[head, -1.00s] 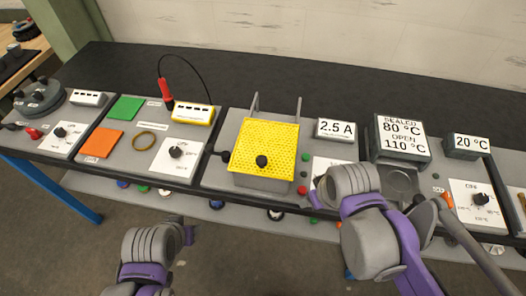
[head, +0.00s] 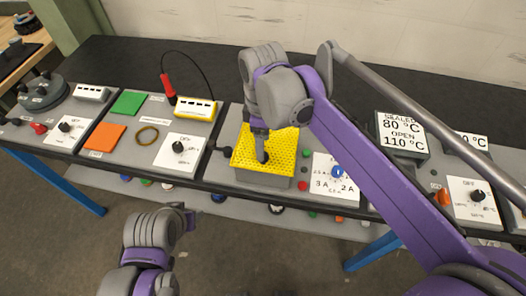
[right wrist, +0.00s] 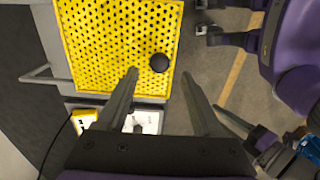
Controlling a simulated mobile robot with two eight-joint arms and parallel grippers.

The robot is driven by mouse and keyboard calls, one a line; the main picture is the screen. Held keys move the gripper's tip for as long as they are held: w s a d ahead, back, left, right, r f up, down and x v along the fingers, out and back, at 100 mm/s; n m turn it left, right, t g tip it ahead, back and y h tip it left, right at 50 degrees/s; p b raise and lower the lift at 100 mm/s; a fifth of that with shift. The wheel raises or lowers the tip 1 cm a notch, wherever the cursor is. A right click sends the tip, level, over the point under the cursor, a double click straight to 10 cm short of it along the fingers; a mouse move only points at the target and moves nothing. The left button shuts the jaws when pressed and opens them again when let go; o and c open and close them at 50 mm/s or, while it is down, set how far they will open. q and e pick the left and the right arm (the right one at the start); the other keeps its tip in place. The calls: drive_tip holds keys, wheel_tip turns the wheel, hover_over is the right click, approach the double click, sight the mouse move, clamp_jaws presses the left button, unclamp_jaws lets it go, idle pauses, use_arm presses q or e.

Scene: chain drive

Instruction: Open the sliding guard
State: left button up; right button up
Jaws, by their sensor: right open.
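The sliding guard (head: 284,147) is a yellow perforated plate over a grey box on the middle panel. Its round black knob shows in the right wrist view (right wrist: 159,62). My right gripper (head: 262,158) is above the guard, pointing down at the knob, its fingers open. In the right wrist view its fingertips (right wrist: 160,74) lie on either side of the knob's line, with the knob just past them; whether they reach down beside it I cannot tell. My left gripper (head: 186,214) hangs in front of the bench, apart from everything, its fingers apart in the right wrist view (right wrist: 203,18).
A dial plate (head: 335,180) with a blue knob stands right of the guard. A black side knob (head: 227,151) sits at its left. My right arm hides the guard's rear rails and the 2.5 A display in the head view. Floor space in front is free.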

drive_tip(key=shift+f, duration=2.4)
clamp_jaws()
